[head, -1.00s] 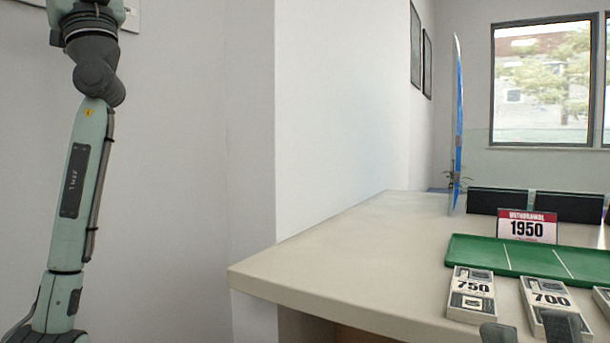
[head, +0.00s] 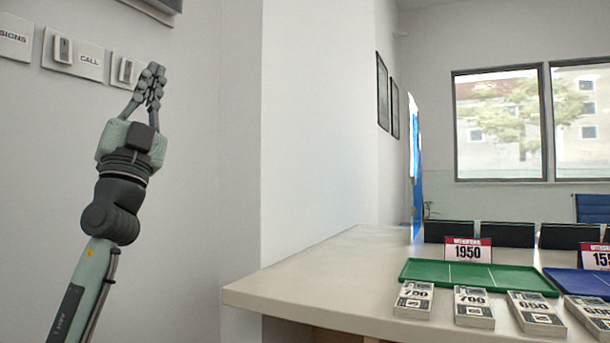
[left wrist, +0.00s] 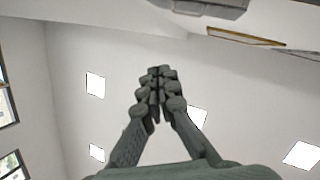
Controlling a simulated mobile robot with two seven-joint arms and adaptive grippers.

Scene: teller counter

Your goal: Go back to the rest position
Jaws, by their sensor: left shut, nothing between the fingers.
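My left gripper (head: 152,82) is raised high at the left of the head view, in front of the white wall and close to a row of wall switches. Its fingers point up and are closed together with nothing between them. In the left wrist view the fingers (left wrist: 158,80) also meet at the tips, with the ceiling behind them. My right gripper does not show in the head view.
Switch plates, one marked CALL (head: 72,56), are on the wall behind the left gripper. The counter (head: 320,275) at right holds a green tray (head: 410,270), a blue tray (head: 565,283), a 1950 sign (head: 467,250) and several numbered note stacks (head: 413,300). The counter's left end is bare.

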